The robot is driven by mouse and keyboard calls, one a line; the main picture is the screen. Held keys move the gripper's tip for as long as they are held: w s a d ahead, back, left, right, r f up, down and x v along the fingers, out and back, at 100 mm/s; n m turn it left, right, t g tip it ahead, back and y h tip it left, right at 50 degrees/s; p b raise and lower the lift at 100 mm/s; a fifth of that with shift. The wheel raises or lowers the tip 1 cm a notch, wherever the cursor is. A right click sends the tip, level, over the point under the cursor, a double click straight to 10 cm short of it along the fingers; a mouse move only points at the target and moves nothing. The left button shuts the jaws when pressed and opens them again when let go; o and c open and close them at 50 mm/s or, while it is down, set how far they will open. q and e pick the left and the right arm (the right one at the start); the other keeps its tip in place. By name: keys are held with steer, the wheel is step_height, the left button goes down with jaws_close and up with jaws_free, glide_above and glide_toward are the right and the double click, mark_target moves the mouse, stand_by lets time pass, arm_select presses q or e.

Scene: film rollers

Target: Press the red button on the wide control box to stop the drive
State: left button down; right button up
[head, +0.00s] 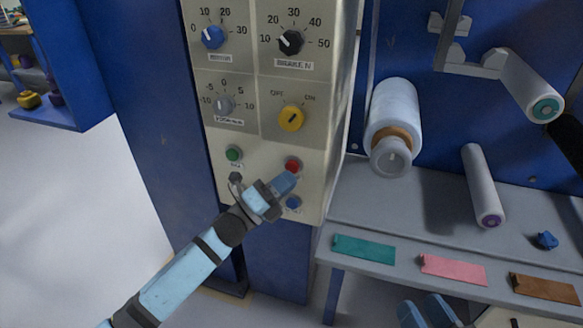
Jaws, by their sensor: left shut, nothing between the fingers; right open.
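The wide control box (268,148) is a cream panel with several dials and buttons. Its red button (292,164) is in the lower part, right of the green button (233,154) and above a blue button (293,202). My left gripper (287,180) is shut and empty. Its tip is at the lower edge of the red button in the picture; I cannot tell whether it touches. The button's upper part shows. My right gripper (428,311) is partly in view at the bottom edge, open, away from the box.
A yellow off/on switch (291,118) sits above the buttons. To the right, a large film roll (394,112) and rollers (482,187) stick out over a grey shelf (400,206). Teal, pink and brown strips lie along the shelf's front edge.

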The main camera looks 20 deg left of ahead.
arm_select(q)
steer(key=s+p, duration=0.1)
steer(key=s, duration=0.4)
steer(key=shift+a, duration=0.1)
stand_by(0.8)
